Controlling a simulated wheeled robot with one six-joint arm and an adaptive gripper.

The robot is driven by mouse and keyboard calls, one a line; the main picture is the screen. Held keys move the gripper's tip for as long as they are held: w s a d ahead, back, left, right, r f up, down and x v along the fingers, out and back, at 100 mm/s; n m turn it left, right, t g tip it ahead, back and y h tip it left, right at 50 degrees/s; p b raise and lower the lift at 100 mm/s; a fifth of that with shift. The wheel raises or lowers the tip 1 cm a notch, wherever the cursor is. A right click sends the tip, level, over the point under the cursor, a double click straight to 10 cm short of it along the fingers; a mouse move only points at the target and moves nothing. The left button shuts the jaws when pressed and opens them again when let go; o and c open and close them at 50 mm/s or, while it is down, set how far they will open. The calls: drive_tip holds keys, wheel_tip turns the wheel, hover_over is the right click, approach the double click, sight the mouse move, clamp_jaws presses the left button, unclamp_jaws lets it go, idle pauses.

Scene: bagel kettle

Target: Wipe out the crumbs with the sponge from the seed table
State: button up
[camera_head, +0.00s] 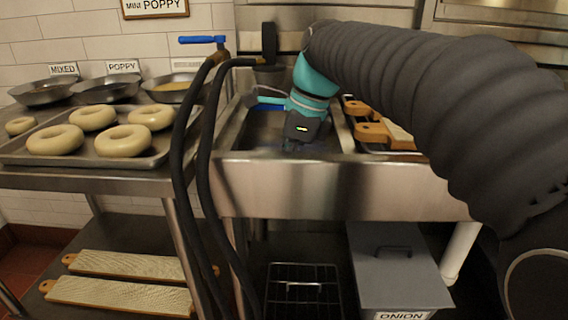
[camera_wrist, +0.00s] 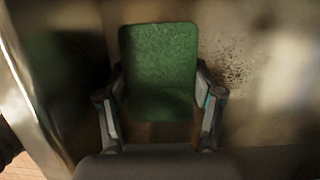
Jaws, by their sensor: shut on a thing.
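My gripper (camera_wrist: 160,77) is shut on the green sponge (camera_wrist: 158,60), with one finger at each side of it. The sponge's flat green face shows in the wrist view. A patch of dark crumbs (camera_wrist: 228,62) lies on the steel surface just right of the sponge. In the camera_head view my gripper (camera_head: 298,140) reaches down into the steel basin of the seed table (camera_head: 330,187). The sponge cannot be made out there, and the front wall hides much of the basin floor. I cannot tell whether the sponge touches the surface.
A tray (camera_head: 160,155) of bagels and several seed bowls (camera_head: 105,90) stand on the left. A grey onion bin (camera_head: 390,265) stands below.

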drive_tip(key=shift+s, duration=0.65)
drive_tip(key=shift+r, duration=0.1)
drive_tip(key=shift+p, duration=0.45)
drive_tip(key=shift+w, duration=0.1)
drive_tip(key=shift+w+a+r+p, duration=0.1)
drive_tip(key=shift+w+r+p, duration=0.2)
drive_tip(key=shift+p, duration=0.35)
drive_tip(key=shift+w+d+f, duration=0.1)
drive_tip(key=shift+w+f, duration=0.1)
drive_tip(key=shift+w, duration=1.2)
drive_tip(key=shift+w+d+f, duration=0.1)
drive_tip(key=shift+w+f, duration=0.1)
drive_tip(key=shift+w, duration=1.2)
